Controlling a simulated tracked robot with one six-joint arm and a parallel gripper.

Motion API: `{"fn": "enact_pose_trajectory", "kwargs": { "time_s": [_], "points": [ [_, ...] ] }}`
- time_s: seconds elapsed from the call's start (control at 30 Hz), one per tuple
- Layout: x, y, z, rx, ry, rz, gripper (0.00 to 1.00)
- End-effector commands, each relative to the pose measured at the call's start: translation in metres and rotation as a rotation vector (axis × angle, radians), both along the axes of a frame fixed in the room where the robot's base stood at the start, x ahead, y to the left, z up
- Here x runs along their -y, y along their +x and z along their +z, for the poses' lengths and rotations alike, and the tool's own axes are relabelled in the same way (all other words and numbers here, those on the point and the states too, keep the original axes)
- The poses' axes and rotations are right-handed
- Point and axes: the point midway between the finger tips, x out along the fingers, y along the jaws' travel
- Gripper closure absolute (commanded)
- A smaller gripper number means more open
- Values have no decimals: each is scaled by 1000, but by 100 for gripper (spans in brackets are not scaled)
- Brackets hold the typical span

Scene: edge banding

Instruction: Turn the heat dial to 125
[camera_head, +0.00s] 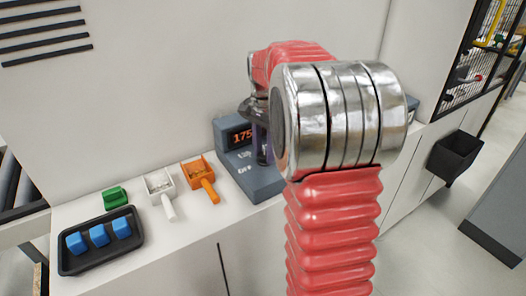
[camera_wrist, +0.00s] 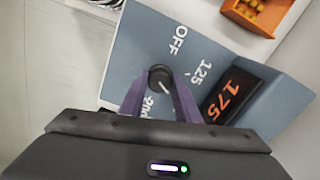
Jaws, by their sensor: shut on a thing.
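The dark round heat dial (camera_wrist: 161,74) sits on the blue-grey control box (camera_wrist: 135,42) in the wrist view. Its pale pointer mark is angled to the lower right in that view. The labels OFF and 125 (camera_wrist: 203,72) are readable; a third label near the left finger is partly hidden. The orange display (camera_wrist: 230,95) reads 175, and it also shows in the head view (camera_head: 240,135). My gripper (camera_wrist: 161,78) has its two purple fingers shut on the dial, one on each side. In the head view my arm hides most of the gripper and the dial.
Left of the control box on the white counter are an orange scoop (camera_head: 199,175), a white scoop (camera_head: 160,186) and a green block (camera_head: 114,197). A black tray (camera_head: 75,262) with blue blocks is at the counter's left. A black bin (camera_head: 455,155) hangs at right.

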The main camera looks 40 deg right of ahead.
Motion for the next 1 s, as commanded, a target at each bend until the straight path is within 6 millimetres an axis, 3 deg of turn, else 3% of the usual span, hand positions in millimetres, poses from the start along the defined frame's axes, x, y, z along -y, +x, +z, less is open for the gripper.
{"fn": "enact_pose_trajectory", "kwargs": {
  "time_s": [0.37,1.0],
  "points": [
    [2,2,0,6,-3,157,93],
    [4,2,1,8,-10,729,93]
  ]
}}
